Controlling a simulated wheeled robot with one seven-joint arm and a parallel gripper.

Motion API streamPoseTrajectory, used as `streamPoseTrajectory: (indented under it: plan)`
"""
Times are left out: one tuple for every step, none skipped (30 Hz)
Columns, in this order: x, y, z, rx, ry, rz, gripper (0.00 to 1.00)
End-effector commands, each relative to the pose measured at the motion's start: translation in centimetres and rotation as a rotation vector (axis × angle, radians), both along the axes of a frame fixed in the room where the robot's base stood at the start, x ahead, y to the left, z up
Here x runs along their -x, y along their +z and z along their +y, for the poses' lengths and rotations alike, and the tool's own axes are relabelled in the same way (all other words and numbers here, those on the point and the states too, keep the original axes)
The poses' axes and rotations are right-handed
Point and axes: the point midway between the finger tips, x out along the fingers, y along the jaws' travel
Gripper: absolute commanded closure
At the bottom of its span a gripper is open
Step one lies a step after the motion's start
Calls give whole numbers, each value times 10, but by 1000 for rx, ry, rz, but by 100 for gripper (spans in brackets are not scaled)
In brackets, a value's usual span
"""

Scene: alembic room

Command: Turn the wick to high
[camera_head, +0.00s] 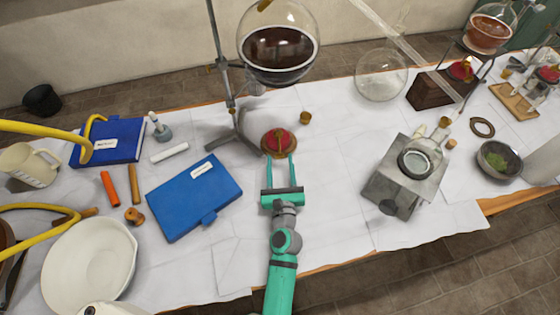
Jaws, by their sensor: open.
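A small red and brass burner (278,141) stands on the white-covered table, below a round flask of dark liquid (279,45). Its wick and any wick control are too small to make out. My green gripper (278,157) reaches in from the front. Its two thin fingers are apart, with their tips at the near left and right sides of the burner. I cannot tell whether they touch it. Two similar red burners, one at right (461,70) and one at far right (548,74), stand farther off.
A metal stand (230,95) rises behind left of the burner. A small brass cap (305,118) lies at its right. A blue book (195,197) lies to the left, and a grey metal box (403,180) to the right. The cloth between burner and box is clear.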

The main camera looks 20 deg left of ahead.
Motion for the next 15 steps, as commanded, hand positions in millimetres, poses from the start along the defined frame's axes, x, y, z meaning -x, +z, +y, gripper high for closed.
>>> streamPoseTrajectory:
  plan:
    - [-3,0,1,1,-1,0,56]
    - [-4,0,1,1,-1,0,56]
    - [-5,0,2,0,0,0,56]
    - [-6,0,2,0,0,0,56]
    - [-6,0,3,0,1,0,56]
    - [-6,0,3,-1,1,0,56]
    - [-6,0,3,-1,1,1,56]
    - [-6,0,3,-1,1,1,56]
    - [-6,0,3,0,1,1,56]
    - [-6,0,3,0,1,1,56]
    - [-6,0,3,0,1,1,56]
    - [-6,0,3,0,1,0,59]
    - [-6,0,3,0,1,0,66]
    - [-6,0,3,0,1,0,73]
    - [-6,0,3,0,1,0,83]
